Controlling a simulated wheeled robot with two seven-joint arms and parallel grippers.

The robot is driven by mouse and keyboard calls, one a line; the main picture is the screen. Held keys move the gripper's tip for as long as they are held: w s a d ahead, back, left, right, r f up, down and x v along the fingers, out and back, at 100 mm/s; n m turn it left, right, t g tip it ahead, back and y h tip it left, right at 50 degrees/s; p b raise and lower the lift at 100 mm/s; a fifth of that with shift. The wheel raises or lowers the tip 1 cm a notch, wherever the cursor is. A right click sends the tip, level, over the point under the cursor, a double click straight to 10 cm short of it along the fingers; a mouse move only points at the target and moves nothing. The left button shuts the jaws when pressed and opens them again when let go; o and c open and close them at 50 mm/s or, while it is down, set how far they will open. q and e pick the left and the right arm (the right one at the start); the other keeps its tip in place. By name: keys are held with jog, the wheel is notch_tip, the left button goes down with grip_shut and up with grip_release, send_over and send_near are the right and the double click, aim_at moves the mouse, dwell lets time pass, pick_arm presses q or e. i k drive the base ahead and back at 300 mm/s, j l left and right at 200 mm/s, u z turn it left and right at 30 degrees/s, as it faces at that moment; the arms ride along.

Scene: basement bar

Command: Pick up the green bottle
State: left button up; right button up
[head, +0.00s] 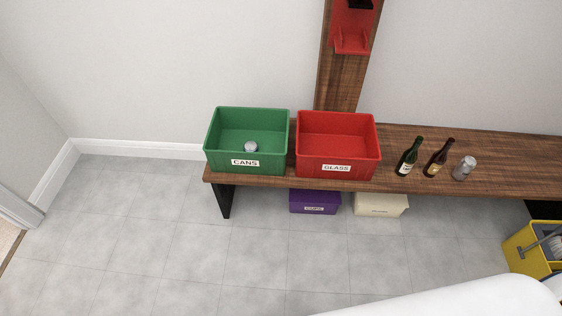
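The green bottle (407,158) stands upright on the wooden bench (480,150), to the right of the red bin. It has a pale label and a dark neck. A brown bottle (437,158) stands close on its right, apart from it. Neither of my grippers is in the head view.
A green bin (247,116) labelled CANS holds a can (251,147). A red bin (338,123) labelled GLASS looks empty. Another can (464,168) stands on the bench. Purple (314,202) and cream (381,205) boxes sit below.

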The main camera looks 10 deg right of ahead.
aim_at(409, 159)
jog(key=z, duration=1.45)
